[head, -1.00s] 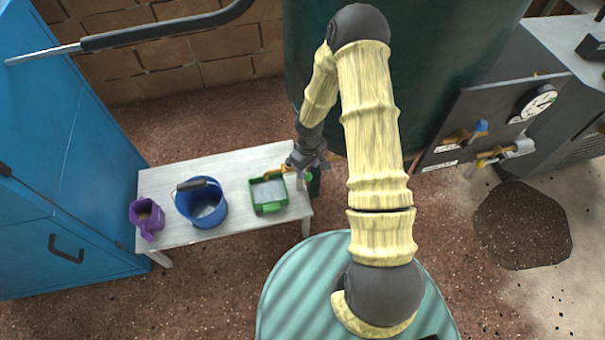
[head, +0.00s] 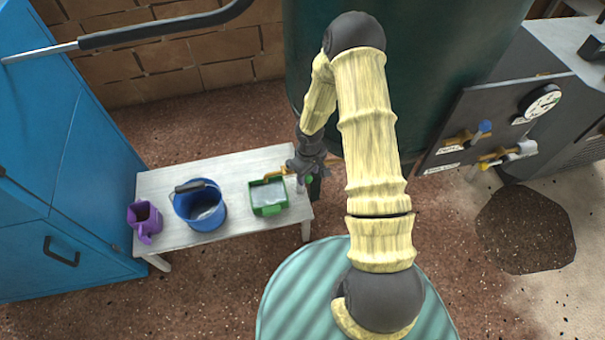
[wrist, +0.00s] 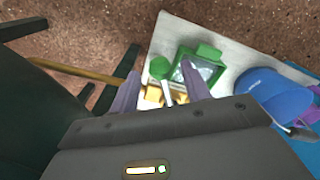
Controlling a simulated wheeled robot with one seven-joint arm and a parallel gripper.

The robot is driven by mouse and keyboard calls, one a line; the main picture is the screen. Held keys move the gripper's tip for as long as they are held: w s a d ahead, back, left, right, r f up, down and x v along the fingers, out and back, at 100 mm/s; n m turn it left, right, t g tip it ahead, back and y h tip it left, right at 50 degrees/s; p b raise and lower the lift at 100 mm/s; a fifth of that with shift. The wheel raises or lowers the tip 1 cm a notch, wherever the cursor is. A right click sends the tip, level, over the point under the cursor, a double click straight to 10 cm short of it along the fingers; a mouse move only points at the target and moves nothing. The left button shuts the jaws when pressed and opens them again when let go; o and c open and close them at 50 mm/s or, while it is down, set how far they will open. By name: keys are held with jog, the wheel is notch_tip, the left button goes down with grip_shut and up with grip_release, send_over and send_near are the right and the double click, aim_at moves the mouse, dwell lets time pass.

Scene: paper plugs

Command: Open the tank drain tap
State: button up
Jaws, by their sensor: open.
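The dark green tank (head: 420,70) stands at the back. Its drain tap is a brass tap (wrist: 153,98) on a brass pipe (wrist: 80,72) that comes from the tank side. The tap has a round green handle (wrist: 160,68) on a pale stem. In the head view the brass spout (head: 278,172) reaches over a green container (head: 268,209). My gripper (head: 307,172) is at the tap and covers part of it. In the wrist view my gripper's fingers (wrist: 160,72) are apart, with the green handle between them. I cannot tell whether either finger touches it.
The white bench (head: 238,168) also holds a blue bucket (head: 185,214) and a purple jug (head: 146,230). A blue cabinet (head: 50,190) stands at left. A dark panel (head: 470,150) at right carries other taps and a gauge (head: 540,103).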

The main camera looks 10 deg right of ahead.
jog(key=shift+f+b, duration=0.55)
jog(key=shift+f, duration=0.35)
jog(key=shift+s, duration=0.1)
jog(key=c, duration=0.7)
jog(key=shift+a+r, duration=0.1)
